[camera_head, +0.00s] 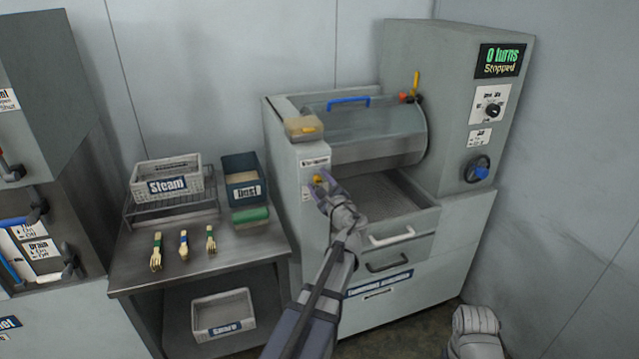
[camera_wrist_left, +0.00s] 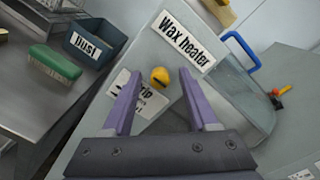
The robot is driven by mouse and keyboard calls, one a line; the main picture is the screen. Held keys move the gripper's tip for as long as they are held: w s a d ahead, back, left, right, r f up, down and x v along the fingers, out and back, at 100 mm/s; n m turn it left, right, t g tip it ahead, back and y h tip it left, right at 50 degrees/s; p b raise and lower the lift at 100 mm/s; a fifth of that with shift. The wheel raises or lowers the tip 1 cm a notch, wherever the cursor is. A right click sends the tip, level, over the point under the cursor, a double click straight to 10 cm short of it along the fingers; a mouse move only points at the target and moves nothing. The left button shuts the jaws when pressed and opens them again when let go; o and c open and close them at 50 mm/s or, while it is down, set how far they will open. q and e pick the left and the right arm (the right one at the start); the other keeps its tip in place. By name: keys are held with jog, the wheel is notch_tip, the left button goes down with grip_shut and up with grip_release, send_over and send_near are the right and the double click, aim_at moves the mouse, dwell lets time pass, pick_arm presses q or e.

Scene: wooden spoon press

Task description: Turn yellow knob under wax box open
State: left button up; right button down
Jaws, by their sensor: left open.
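The yellow knob (camera_head: 318,179) is on the front of the grey machine, below the wax box (camera_head: 304,127) on its top left corner. In the left wrist view the knob (camera_wrist_left: 160,77) has a dark slot line and sits below the "Wax heater" label (camera_wrist_left: 184,41). My left gripper (camera_head: 322,186) is open in front of the panel. In the left wrist view its two purple fingers (camera_wrist_left: 158,76) point at the knob, one to each side in the picture. I cannot tell whether they touch it. My right gripper is not clearly in view.
The drum has a clear cover with a blue handle (camera_head: 348,100). A drawer with a white handle (camera_head: 391,236) is right of my left arm. A steel table (camera_head: 204,262) at left holds a Steam basket (camera_head: 168,184), a Dust bin (camera_head: 247,191), a green brush (camera_head: 250,215) and wooden utensils.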

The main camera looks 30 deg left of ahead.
pick_arm(q)
grip_shut()
dwell(0.3)
jog(key=shift+n, duration=0.4)
jog(key=n, duration=0.3)
jog(key=shift+n, duration=0.4)
jog(key=n, duration=0.4)
jog(key=shift+s+n+h+p, duration=0.1)
jog(key=shift+n+h+p, duration=0.2)
jog(key=shift+p, duration=0.05)
jog(key=n, duration=0.8)
jog(key=shift+n, duration=0.3)
